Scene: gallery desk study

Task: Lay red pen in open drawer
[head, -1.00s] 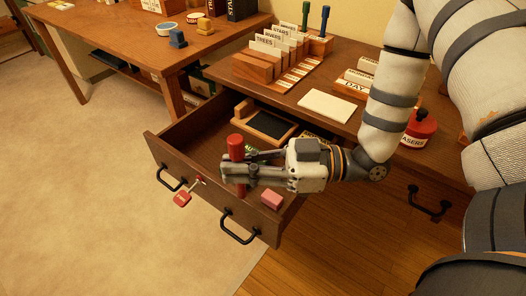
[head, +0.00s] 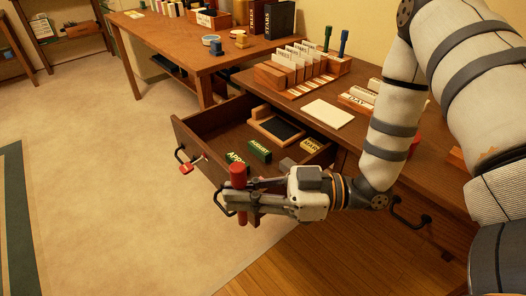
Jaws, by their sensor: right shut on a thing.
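The red pen (head: 238,177) is a thick red cylinder, held upright in my right gripper (head: 236,196). The gripper is shut on it, and its fingers hide the pen's middle. The open drawer (head: 193,137) sticks out from the desk. In the picture, the pen and gripper overlap the right part of the drawer's front and hide it; their height above the drawer is hard to tell. My left gripper is not in view.
In the drawer are a dark-topped wooden tray (head: 276,127), green labelled blocks (head: 259,151) and a yellow block (head: 311,145). A red tag (head: 187,168) hangs at the drawer front. The desktop holds a card file (head: 299,66) and a pale pad (head: 327,114).

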